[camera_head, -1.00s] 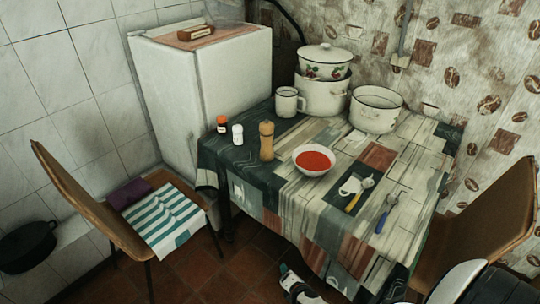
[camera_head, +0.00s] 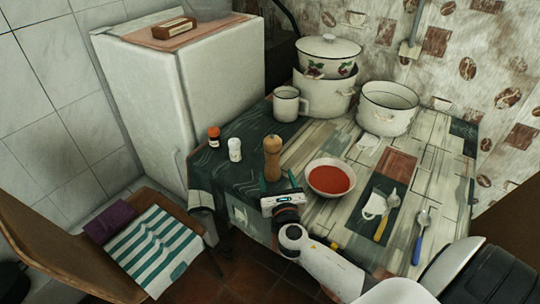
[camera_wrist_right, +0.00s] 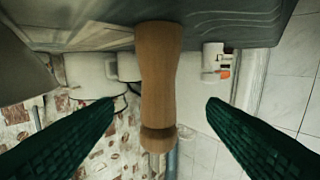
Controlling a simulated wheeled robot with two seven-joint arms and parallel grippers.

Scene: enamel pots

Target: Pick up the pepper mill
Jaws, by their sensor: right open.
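The wooden pepper mill (camera_head: 272,158) stands upright on the table, left of a bowl of red soup (camera_head: 331,178). My right gripper (camera_head: 281,186) is at the table's near edge, just in front of the mill, with its fingers pointing toward it. In the right wrist view the mill (camera_wrist_right: 160,85) appears upside down between the two green fingers of the open gripper (camera_wrist_right: 160,125), with a gap on each side. Nothing is in its grip. My left gripper does not show.
A white shaker (camera_head: 235,149) and an orange-capped jar (camera_head: 214,138) stand left of the mill. Behind are a white mug (camera_head: 287,105), stacked pots (camera_head: 325,97) and an open pot (camera_head: 387,108). Spoons (camera_head: 421,236) lie at right. A chair (camera_head: 60,255) stands at left.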

